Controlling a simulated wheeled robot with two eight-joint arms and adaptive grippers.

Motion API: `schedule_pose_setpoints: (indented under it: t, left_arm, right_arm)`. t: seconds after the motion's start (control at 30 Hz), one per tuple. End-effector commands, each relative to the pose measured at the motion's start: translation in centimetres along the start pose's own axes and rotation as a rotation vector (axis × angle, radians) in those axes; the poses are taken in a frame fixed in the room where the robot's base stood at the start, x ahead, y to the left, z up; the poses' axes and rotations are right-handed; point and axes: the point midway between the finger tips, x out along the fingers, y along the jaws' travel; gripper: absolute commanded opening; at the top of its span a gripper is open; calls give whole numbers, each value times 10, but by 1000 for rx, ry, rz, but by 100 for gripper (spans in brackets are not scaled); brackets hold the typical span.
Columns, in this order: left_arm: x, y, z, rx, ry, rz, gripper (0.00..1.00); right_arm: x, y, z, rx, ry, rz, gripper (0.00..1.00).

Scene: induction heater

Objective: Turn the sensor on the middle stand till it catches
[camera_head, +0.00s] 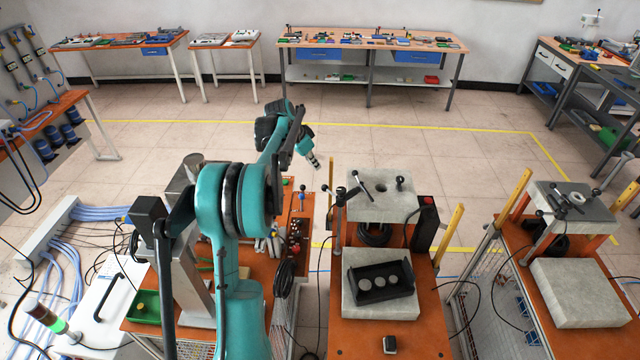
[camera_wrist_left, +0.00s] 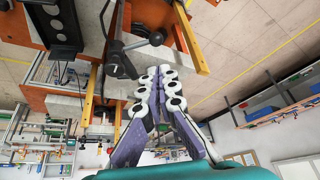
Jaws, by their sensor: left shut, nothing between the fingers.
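The middle stand (camera_head: 378,207) has a grey block with a round hole in its top. On the left of this block a sensor (camera_head: 341,196) with dark arms sits on a thin upright post. In the left wrist view the sensor (camera_wrist_left: 124,58) shows as a dark body with a black ball-ended lever, just beyond and left of the fingers. My left gripper (camera_head: 315,162) is shut and empty, in the air to the left of and behind the sensor. Its fingertips (camera_wrist_left: 166,76) look apart from the sensor, though the exact gap is unclear. My right gripper is not in view.
A black tray (camera_head: 398,290) with several round discs lies on a pale slab in front of the middle stand. Yellow posts (camera_head: 449,234) flank the stand. Another stand (camera_head: 571,200) with a similar sensor is at the right. Open floor (camera_head: 430,150) lies behind.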

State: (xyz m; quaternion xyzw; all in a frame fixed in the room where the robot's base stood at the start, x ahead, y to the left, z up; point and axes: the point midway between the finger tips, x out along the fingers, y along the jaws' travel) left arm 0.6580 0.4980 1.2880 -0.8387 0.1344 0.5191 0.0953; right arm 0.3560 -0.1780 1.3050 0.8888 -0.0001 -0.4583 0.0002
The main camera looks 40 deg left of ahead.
Motion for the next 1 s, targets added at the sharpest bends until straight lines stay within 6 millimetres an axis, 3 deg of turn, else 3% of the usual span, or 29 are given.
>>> schedule_pose_setpoints:
  t: [0.03, 0.2, 0.4, 0.63, 1.0]
  left_arm:
    - [4, 6, 20, -44, 45, -29, 0]
    - [-3, 30, 66, -189, 205, -123, 0]
    - [-11, 52, 98, -293, 315, -188, 0]
    - [2, 50, 96, -307, 332, -197, 0]
    - [74, 32, 74, -306, 331, -196, 0]
  right_arm:
    - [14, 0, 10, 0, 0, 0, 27]
    - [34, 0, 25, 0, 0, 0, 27]
    - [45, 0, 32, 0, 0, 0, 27]
    - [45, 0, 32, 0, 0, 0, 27]
    - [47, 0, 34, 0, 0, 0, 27]
